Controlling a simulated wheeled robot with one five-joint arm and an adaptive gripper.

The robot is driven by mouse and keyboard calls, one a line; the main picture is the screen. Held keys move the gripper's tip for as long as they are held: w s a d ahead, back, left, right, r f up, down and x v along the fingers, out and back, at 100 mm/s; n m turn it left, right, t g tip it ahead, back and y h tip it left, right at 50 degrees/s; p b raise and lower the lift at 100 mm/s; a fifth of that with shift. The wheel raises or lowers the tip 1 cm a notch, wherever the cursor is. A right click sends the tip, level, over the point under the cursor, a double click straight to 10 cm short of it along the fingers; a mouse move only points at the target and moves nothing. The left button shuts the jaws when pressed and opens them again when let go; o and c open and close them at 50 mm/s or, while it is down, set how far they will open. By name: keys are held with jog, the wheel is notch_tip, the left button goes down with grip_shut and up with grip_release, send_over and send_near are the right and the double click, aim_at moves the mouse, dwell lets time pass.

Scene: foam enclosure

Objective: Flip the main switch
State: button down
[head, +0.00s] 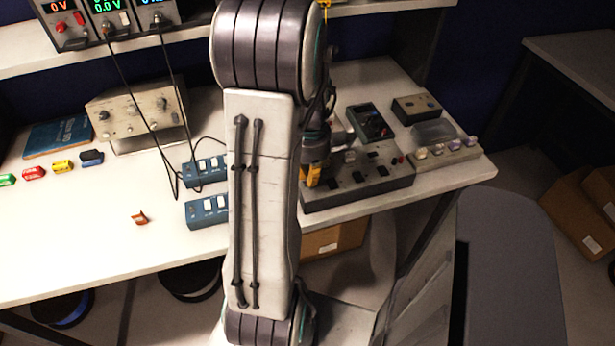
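My gripper (313,177), dark with an orange tip, points down over the left part of a dark grey panel box (385,187) on the right of the bench. My arm hides part of it, and I cannot tell whether its fingers are apart or whether it touches the box. The box has several black switches or sockets (358,178) on top. Two blue boxes with white rocker switches, a rear one (205,172) and a front one (206,211), lie left of my arm, partly hidden by it. No readable label shows which switch is the main one.
On the white bench (100,240) are a beige instrument (138,112), a blue book (58,136), small coloured blocks, a dark meter (369,123) and a row of knobs (447,149). Cables hang from the power supply (106,18) on the shelf. The front left of the bench is mostly clear.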

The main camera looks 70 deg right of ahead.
jog(key=shift+f, duration=0.3)
jog(key=shift+r, duration=0.15)
jog(key=shift+r+p, duration=2.6)
jog(key=shift+r, duration=0.8)
